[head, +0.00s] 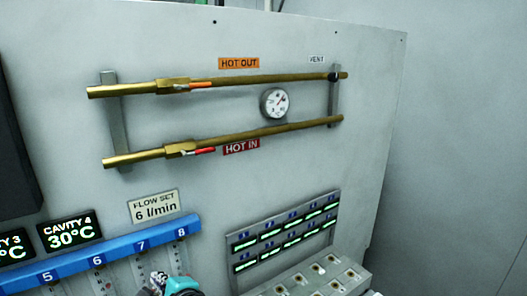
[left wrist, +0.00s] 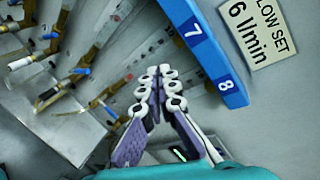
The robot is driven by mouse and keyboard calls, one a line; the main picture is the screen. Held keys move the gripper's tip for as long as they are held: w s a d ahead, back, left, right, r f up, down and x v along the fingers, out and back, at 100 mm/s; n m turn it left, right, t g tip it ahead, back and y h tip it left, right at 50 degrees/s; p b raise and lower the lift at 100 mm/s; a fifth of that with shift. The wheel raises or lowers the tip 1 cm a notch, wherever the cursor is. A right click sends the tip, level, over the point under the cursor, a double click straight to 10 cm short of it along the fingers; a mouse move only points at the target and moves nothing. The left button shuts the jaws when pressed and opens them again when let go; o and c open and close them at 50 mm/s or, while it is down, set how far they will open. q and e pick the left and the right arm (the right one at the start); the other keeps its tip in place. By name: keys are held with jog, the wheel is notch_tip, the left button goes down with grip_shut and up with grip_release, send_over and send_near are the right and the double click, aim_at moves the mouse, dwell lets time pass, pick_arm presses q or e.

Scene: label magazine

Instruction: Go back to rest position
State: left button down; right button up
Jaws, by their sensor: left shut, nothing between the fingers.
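My left gripper (head: 172,284) shows only in part at the bottom edge of the head view, in front of the panel below the blue strip. In the left wrist view my left gripper (left wrist: 158,74) has its two purple-and-white fingers together at the tips, with nothing between them. It points toward the panel beside the end of the blue numbered strip (left wrist: 203,42) and appears apart from it. My right gripper is in neither view.
Two brass pipes (head: 265,78) with red-orange levers and a gauge (head: 274,103) are on the upper panel. A lit display block (head: 285,237) stands at lower right.

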pick_arm(q)
jog(key=s+d+f+n+g+h+b, duration=0.1)
jog(key=s+d+f+n+h+b, duration=0.1)
jog(key=f, duration=0.7)
jog(key=s+d+f+n+g+h+b, duration=0.1)
jog(key=s+d+f+n+h+b, duration=0.2)
jog(key=s+f+n+b, duration=0.3)
jog(key=s+d+f+n+h+b, duration=0.2)
jog(key=s+f+n+h+b, duration=0.2)
jog(key=f, duration=0.9)
jog(key=s+n+b, duration=0.1)
jog(key=n, duration=0.2)
jog(key=shift+d+f+g+h, duration=0.25)
jog(key=shift+f+g+h, duration=0.05)
jog(key=shift+g+h, duration=0.1)
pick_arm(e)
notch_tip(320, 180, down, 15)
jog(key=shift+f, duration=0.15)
